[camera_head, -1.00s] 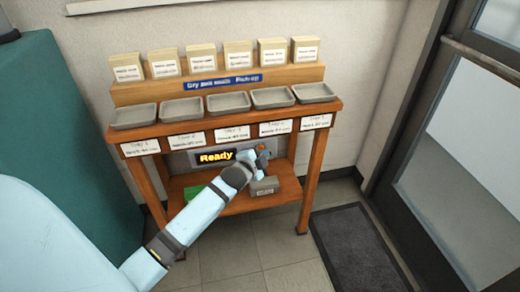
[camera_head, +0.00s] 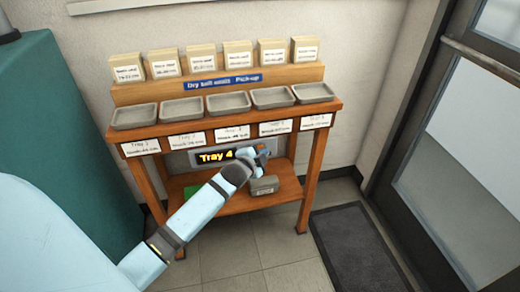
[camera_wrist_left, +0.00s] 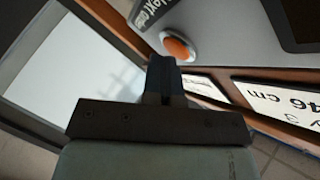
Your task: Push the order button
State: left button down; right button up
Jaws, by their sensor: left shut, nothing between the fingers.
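The order button is a round orange button with a pale rim (camera_wrist_left: 178,48), on a grey panel in the left wrist view. In the head view my left gripper hides it. My left gripper (camera_head: 262,156) is shut and empty at the right end of the panel, under the shelf edge. In the left wrist view its fingertips (camera_wrist_left: 164,62) are right beside the button; I cannot tell whether they touch it. The panel's display (camera_head: 216,156) reads "Tray 4" in yellow letters. My right gripper is not in view.
The wooden stand (camera_head: 310,170) carries several grey trays (camera_head: 230,102) above the panel, with labelled boxes (camera_head: 238,54) behind. A grey box (camera_head: 264,185) and a green object (camera_head: 193,191) are on its lower shelf. A dark mat (camera_head: 355,250) lies to the right.

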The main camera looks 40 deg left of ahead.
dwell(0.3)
pick_arm(q)
jog(key=shift+s+d+p, duration=0.55)
jog(key=shift+s+d, duration=0.05)
jog(key=shift+d, duration=0.05)
jog(key=s+d+p, duration=0.2)
jog(key=s+d, duration=0.1)
jog(key=shift+s+d, duration=0.1)
jog(key=shift+d, duration=0.3)
dwell(0.5)
